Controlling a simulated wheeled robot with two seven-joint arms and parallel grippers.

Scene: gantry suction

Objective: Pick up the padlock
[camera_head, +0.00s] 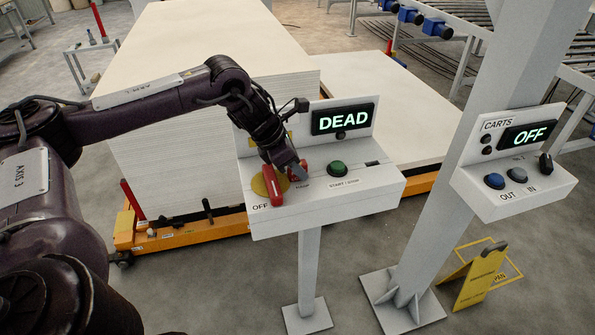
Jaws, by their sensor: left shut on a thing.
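My left gripper (291,169) reaches down over the sloping top of the white control box (370,184). Its jaws are shut on a small red thing at the fingertips, which looks like the padlock (299,170). The fingers hide part of it, and I cannot tell whether it still touches the panel. Just left of it is a red switch handle (271,188) on a yellow disc (258,185), by the word OFF. My right gripper is not in view.
A green button (337,168) and a lit DEAD display (343,119) are right of the gripper. A second box (515,190) on a grey post reads OFF. Large pale board stacks (180,150) stand behind. A yellow floor sign (478,278) stands at lower right.

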